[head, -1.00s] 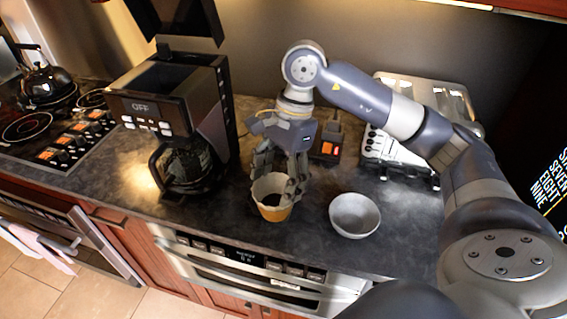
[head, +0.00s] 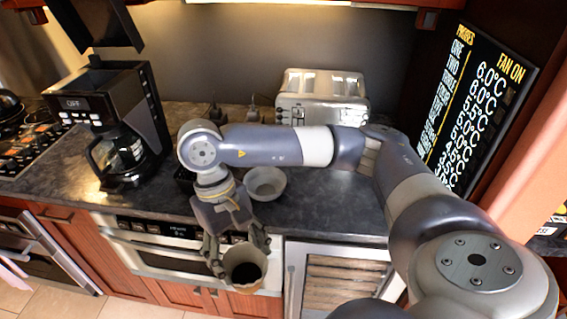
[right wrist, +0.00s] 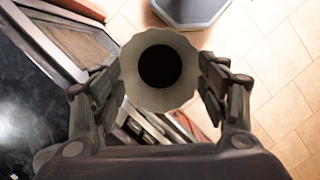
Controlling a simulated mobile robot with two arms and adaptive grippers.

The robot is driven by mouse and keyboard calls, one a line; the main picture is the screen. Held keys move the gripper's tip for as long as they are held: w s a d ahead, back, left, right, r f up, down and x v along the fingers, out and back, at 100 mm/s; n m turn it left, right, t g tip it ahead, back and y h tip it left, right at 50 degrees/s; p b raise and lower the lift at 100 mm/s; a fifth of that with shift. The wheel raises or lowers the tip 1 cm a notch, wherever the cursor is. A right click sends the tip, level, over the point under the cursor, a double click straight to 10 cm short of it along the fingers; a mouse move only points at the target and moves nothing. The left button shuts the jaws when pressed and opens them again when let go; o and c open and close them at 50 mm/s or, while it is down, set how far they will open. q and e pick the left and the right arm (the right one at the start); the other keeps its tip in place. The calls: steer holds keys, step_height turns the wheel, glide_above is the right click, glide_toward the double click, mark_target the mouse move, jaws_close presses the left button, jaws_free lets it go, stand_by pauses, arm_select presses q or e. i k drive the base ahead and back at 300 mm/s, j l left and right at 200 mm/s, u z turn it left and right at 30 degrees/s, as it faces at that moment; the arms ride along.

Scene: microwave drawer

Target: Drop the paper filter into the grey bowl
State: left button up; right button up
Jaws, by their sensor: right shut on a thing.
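The paper filter (head: 246,278), a pale fluted cup with dark contents, is held in my right gripper (head: 238,258). In the right wrist view the filter (right wrist: 162,98) sits between the two fingers, its opening facing the camera and the tiled floor behind it. In the head view it appears in front of the counter's front edge. The grey bowl (head: 265,186) stands on the counter, behind and slightly right of the gripper, partly covered by my right arm. The bowl looks empty where it shows. My left gripper is out of view.
A coffee maker (head: 112,120) with a glass jug stands on the counter at the left. A metal toaster (head: 318,100) stands behind the bowl. The counter (head: 330,208) right of the bowl is clear. A built-in oven (head: 150,255) lies below the counter edge.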

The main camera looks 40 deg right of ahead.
mark_target(265, 191)
steer(key=k+z, duration=0.1)
steer(key=z, duration=0.65)
steer(key=k+l+z, duration=0.1)
steer(key=z, duration=0.25)
steer(key=i+j+z, duration=0.45)
steer(key=j, duration=0.3)
steer(key=i+j+z, duration=0.2)
steer(key=j, duration=0.25)
steer(key=i, duration=0.1)
